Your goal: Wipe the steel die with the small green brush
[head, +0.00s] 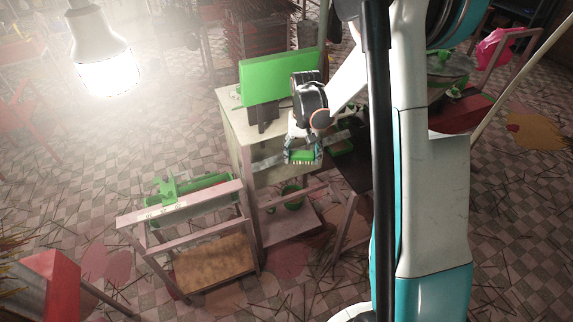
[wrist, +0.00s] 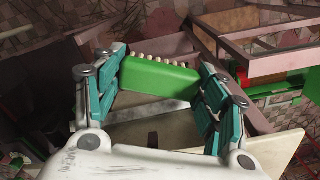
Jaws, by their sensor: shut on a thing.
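My gripper (head: 303,148) is shut on the small green brush (head: 303,157), holding it in the air beside the pale cabinet. In the wrist view the brush's green block (wrist: 160,79) sits crosswise between the teal finger pads, with a row of pale bristle tufts along its far edge. I cannot pick out the steel die with certainty. A greyish metal strip (head: 268,163) shows near the cabinet, just left of the gripper, but I cannot tell what it is. My arm hides part of the area to the right.
The pale cabinet (head: 238,138) carries a large green panel (head: 278,76). A wooden rack (head: 180,205) with green parts stands at the left front. A dark table (head: 352,172) stands right of the gripper. A lit lamp (head: 105,60) glares at upper left. Sticks litter the tiled floor.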

